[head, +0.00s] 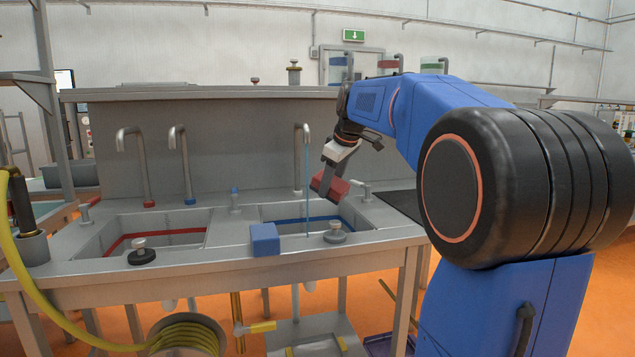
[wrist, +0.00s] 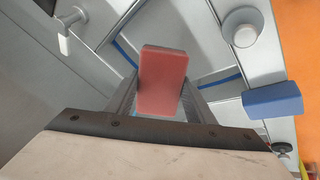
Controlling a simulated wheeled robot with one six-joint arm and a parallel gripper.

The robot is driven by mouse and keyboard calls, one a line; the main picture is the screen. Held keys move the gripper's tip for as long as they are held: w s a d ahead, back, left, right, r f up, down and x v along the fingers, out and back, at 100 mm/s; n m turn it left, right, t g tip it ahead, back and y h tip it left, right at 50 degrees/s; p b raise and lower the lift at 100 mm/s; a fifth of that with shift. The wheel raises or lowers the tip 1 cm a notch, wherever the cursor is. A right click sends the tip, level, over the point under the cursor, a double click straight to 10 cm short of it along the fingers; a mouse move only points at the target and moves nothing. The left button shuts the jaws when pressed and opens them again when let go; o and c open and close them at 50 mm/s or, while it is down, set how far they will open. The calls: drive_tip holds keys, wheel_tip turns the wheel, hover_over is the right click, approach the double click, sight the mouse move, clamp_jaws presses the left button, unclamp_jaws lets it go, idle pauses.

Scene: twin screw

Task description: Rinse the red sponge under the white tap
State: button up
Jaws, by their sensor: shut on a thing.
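My gripper (head: 326,187) is shut on the red sponge (head: 337,187) and holds it tilted above the right basin. In the wrist view the sponge (wrist: 162,80) stands out between the two fingers. The third tap (head: 302,135) stands at the back of the right basin; its base colour is hard to make out. A thin blue stream of water (head: 307,190) runs down from it. In the head view the sponge is right of this stream and appears apart from it. One tap (head: 149,203) has a red base ring and another (head: 190,200) a blue one.
A blue block (head: 265,240) sits on the front rim between the basins. A grey plug (head: 335,236) is on the right basin's front rim, a black-based plug (head: 142,256) on the left's. A yellow hose (head: 30,290) hangs at left.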

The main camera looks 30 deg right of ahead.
drive_tip(key=shift+s+a+r, duration=0.1)
drive_tip(key=shift+s+r, duration=0.9)
drive_tip(key=shift+s, duration=0.25)
drive_tip(key=shift+s+a+r, duration=0.1)
drive_tip(key=shift+s+r, duration=0.9)
drive_tip(key=shift+s, duration=0.25)
